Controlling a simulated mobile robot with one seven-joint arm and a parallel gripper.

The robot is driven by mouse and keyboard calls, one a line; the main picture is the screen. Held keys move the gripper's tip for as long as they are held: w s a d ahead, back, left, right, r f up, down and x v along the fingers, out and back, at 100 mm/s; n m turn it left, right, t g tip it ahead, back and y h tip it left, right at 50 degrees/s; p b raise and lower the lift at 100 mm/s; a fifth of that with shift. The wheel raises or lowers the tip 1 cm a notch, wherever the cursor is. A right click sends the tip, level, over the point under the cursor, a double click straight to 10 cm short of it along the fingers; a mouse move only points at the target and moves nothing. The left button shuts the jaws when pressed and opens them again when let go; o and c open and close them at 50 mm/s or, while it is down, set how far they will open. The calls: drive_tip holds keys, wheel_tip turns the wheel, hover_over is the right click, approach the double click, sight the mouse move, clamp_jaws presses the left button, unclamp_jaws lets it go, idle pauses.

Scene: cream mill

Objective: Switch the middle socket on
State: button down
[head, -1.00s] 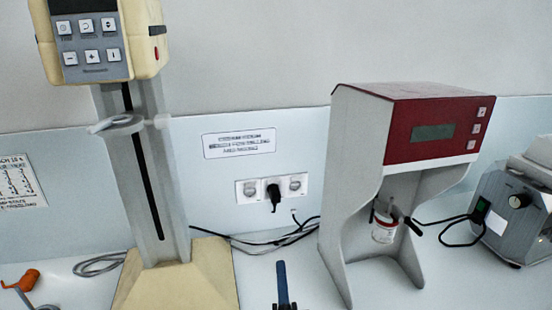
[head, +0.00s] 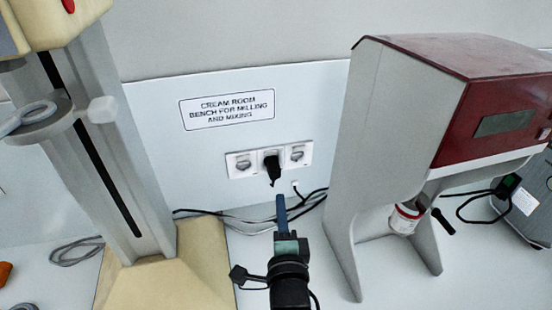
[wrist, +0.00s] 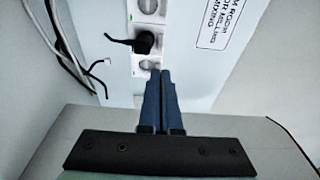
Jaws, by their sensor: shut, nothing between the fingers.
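A white wall strip with three sockets (head: 236,170) is on the back panel in the head view; it also shows in the wrist view (wrist: 147,10). A black plug (head: 271,165) with a cord sits in the middle socket; in the wrist view the plug (wrist: 143,43) covers that socket's face. The outer two sockets are empty. No separate switch can be made out. My gripper (head: 281,205) has blue fingers, shut and empty, just below and in front of the sockets.
A beige-based stand (head: 150,275) is on the left. A red and grey machine (head: 400,130) holding a small jar (head: 404,218) is on the right. Cables (head: 250,222) lie on the bench below the sockets. A sign (head: 227,109) hangs above.

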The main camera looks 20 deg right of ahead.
sight(276, 154)
drive_tip(key=w+d+b, duration=0.1)
drive_tip(key=w, duration=0.3)
drive_tip(key=w+d+b, duration=0.1)
drive_tip(key=w, duration=0.4)
drive_tip(key=w+b, duration=0.2)
drive_tip(key=w, duration=0.2)
drive_tip(key=shift+w+d, duration=0.35)
drive_tip(key=shift+d, duration=0.05)
drive_tip(key=shift+w+d+f+b, duration=0.15)
drive_tip(key=shift+f+b, duration=0.1)
drive_tip(key=shift+b, duration=0.95)
drive_tip(key=shift+r+y+p, duration=0.25)
drive_tip(key=shift+y+p, duration=0.05)
